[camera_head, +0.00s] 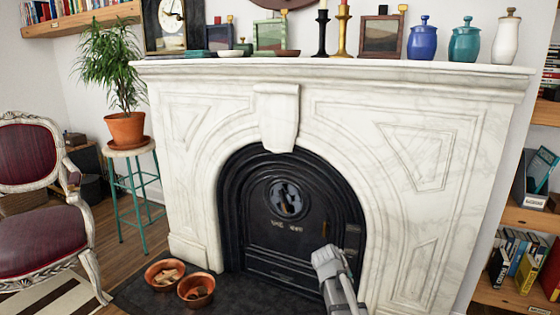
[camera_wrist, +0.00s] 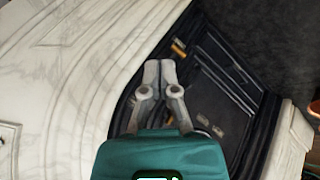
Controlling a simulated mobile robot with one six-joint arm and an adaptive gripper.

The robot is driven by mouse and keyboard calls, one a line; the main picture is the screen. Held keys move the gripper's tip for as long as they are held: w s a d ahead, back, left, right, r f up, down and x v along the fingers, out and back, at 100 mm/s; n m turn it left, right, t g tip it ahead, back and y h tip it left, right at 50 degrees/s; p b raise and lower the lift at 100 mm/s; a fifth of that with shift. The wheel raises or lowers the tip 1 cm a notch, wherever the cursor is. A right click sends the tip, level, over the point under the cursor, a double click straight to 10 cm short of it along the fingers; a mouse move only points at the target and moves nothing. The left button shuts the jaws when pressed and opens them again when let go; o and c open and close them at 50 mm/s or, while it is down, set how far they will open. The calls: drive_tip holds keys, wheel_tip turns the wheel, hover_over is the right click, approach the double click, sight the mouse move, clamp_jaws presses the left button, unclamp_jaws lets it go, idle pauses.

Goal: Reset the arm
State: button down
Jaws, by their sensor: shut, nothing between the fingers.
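My gripper (camera_wrist: 160,68) shows in the wrist view with its two grey fingers together and nothing between them. In front of it in that view are the black fireplace door (camera_wrist: 225,95) and the white marble surround (camera_wrist: 75,65). In the head view my grey arm (camera_head: 338,280) rises from the bottom edge, right of centre, in front of the lower right of the black door (camera_head: 285,245). The gripper's fingertips cannot be made out clearly in the head view.
The marble mantel (camera_head: 330,70) bears frames, candlesticks and several jars, including a blue jar (camera_head: 422,40). Two copper bowls (camera_head: 196,290) sit on the dark hearth (camera_head: 140,293). A potted plant (camera_head: 125,128) on a stool and an armchair (camera_head: 35,215) stand left; bookshelves (camera_head: 530,218) stand right.

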drive_tip(key=s+a+f+m+g+y+p, duration=0.1)
drive_tip(key=s+a+g+y, duration=0.15)
drive_tip(key=s, duration=0.65)
drive_tip(key=s+a+f+m+g+y, duration=0.1)
drive_tip(key=s+a+f+g+y, duration=0.2)
drive_tip(key=s, duration=0.7)
wheel_tip(320, 180, up, 39)
drive_tip(key=t+p, duration=0.1)
drive_tip(key=p, duration=3.6)
drive_tip(key=shift+w+d+p, duration=0.25)
drive_tip(key=shift+w+p, duration=0.1)
drive_tip(key=c, duration=1.4)
unclamp_jaws()
drive_tip(key=shift+y, duration=0.25)
